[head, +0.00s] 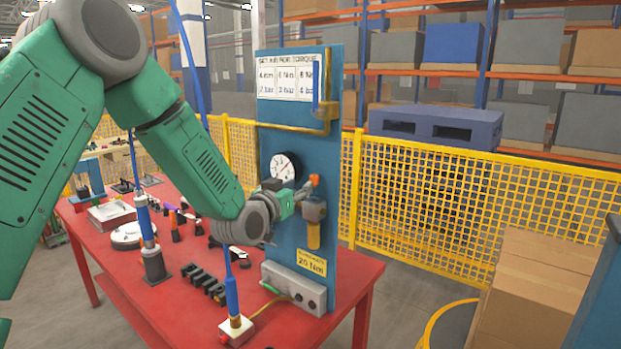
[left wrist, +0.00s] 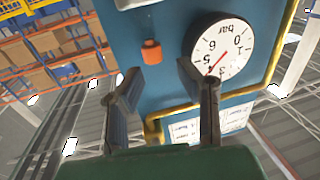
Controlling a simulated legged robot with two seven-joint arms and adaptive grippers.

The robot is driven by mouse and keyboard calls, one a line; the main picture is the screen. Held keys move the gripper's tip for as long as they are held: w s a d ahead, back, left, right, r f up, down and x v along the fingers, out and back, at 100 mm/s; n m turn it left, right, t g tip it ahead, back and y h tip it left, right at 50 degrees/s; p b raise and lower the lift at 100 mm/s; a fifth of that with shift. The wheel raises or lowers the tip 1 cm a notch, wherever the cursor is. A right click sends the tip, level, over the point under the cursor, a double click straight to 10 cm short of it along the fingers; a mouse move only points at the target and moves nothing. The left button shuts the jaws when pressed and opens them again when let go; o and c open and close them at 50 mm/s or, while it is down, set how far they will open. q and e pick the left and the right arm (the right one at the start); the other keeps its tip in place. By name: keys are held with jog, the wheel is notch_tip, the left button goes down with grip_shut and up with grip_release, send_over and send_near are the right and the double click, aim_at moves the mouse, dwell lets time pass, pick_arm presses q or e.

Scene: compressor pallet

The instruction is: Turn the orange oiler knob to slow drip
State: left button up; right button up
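The orange oiler knob (head: 314,180) sits on top of the oiler (head: 314,211), a grey body with a yellow bowl, on the blue panel (head: 280,225). In the left wrist view the orange knob (left wrist: 151,51) lies just beyond the fingertips, between their lines and nearer the left finger. My left gripper (head: 302,190) is beside the knob in the head view. In the left wrist view its two dark fingers (left wrist: 160,72) are spread with nothing between them. Contact with the knob does not show. My right gripper is not in view.
A round pressure gauge (head: 284,167) sits left of the knob, close to the right finger in the left wrist view. A yellow pipe (head: 297,127) runs above it. The red table (head: 170,290) holds several tools and a hanging blue driver (head: 232,295). A yellow fence (head: 430,200) stands behind.

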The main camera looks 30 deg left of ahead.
aim_at(311, 180)
pick_arm(q)
jog(key=w, duration=0.5)
jog(key=shift+w+d+r+p, duration=0.1)
jog(key=shift+w+d+p, duration=0.05)
jog(key=shift+d+p, duration=0.2)
jog(key=shift+w+d+r, duration=0.1)
jog(key=shift+w+d, duration=0.1)
jog(key=shift+a, duration=0.55)
grip_shut()
jog(key=shift+d, duration=0.25)
jog(key=shift+a, duration=0.1)
jog(key=shift+f, duration=0.2)
grip_release()
